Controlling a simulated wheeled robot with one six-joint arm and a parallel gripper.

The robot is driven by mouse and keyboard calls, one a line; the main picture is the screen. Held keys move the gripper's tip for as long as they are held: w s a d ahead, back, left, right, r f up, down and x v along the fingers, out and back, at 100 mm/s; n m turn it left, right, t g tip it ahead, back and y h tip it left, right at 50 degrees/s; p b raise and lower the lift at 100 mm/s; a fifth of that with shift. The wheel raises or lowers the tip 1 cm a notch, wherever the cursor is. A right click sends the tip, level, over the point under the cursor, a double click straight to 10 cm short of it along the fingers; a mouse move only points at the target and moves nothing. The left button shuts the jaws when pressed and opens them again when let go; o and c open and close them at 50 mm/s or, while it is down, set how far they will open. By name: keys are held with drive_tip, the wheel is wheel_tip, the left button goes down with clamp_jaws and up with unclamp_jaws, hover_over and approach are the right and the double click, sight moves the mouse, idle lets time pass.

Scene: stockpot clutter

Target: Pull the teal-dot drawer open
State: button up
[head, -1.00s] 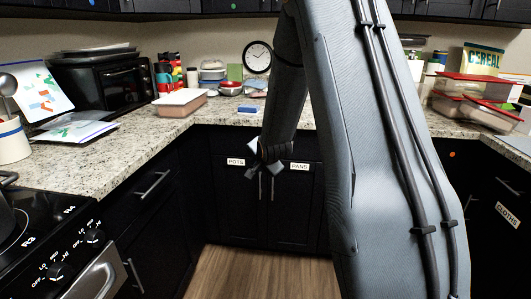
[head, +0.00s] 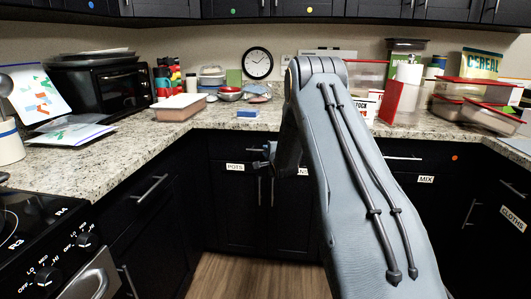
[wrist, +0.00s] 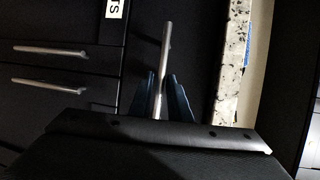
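No teal dot shows in either view; the drawer front above the POTS and PANS doors is partly hidden behind my arm. In the wrist view, a silver bar handle (wrist: 166,42) on a dark front below the counter edge runs between my two blue-grey fingers. My gripper (wrist: 160,76) is open, with one finger on each side of the bar. The right finger looks very near it; I cannot tell if it touches. In the head view my gripper (head: 263,160) is in front of the cabinet top, just right of the POTS label (head: 235,168).
Two door handles (wrist: 45,51) are at left in the wrist view. The granite counter (head: 190,125) runs above, with a blue block (head: 247,113) near its edge. A stove (head: 60,250) stands at left. The wood floor (head: 250,275) ahead is clear.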

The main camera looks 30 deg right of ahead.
drive_tip(key=shift+w+f, duration=0.1)
drive_tip(key=shift+w, duration=0.5)
clamp_jaws()
